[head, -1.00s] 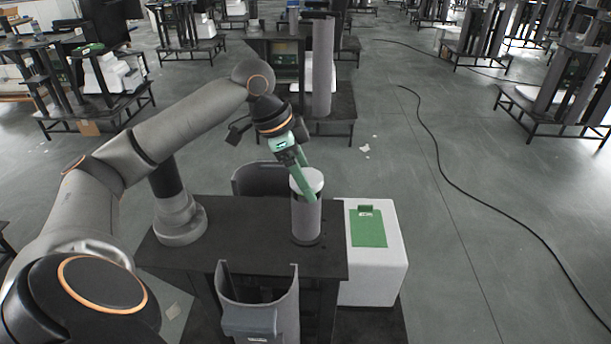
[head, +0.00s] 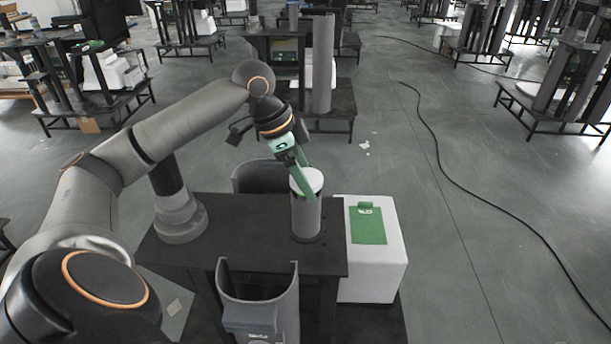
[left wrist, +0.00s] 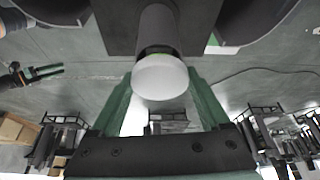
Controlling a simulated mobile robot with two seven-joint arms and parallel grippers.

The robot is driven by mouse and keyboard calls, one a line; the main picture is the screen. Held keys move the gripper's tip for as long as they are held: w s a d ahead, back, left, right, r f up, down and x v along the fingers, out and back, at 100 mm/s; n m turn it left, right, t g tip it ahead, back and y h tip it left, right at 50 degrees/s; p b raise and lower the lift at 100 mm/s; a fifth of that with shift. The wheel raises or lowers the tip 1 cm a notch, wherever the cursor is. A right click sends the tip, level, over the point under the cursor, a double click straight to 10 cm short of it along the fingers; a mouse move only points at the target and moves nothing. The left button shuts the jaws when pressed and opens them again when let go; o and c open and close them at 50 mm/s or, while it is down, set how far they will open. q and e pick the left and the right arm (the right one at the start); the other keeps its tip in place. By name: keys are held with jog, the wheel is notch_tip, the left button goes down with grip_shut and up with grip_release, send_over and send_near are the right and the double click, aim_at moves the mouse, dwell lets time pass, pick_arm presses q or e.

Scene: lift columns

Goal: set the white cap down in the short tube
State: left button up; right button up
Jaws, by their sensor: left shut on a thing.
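The white cap (head: 307,178) is at the top of the short grey tube (head: 306,218), which stands upright near the right end of the dark table. My left gripper (head: 304,185) is shut on the cap, reaching it from above and behind. In the left wrist view the cap (left wrist: 160,78) lies between the green fingers (left wrist: 162,100), with a dark band between it and the tube (left wrist: 158,28). I cannot tell whether the cap rests on the rim. My right gripper (left wrist: 48,73) appears only in the left wrist view, far left, fingers apart and empty.
The dark table (head: 255,225) has bare room left of the tube. A curved grey shell (head: 260,310) stands at its front, another (head: 260,178) behind. A white box (head: 375,275) with a green panel stands at the right. A black cable (head: 470,200) crosses the floor.

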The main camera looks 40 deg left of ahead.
pick_arm(q)
jog(key=shift+f, duration=0.3)
dwell(0.5)
jog(key=o, duration=1.2)
jog(key=shift+r+p, duration=0.1)
jog(key=shift+p, duration=0.25)
notch_tip(320, 180, up, 5)
jog(key=p, duration=0.5)
jog(key=shift+p, duration=0.4)
jog(key=shift+r, duration=0.9)
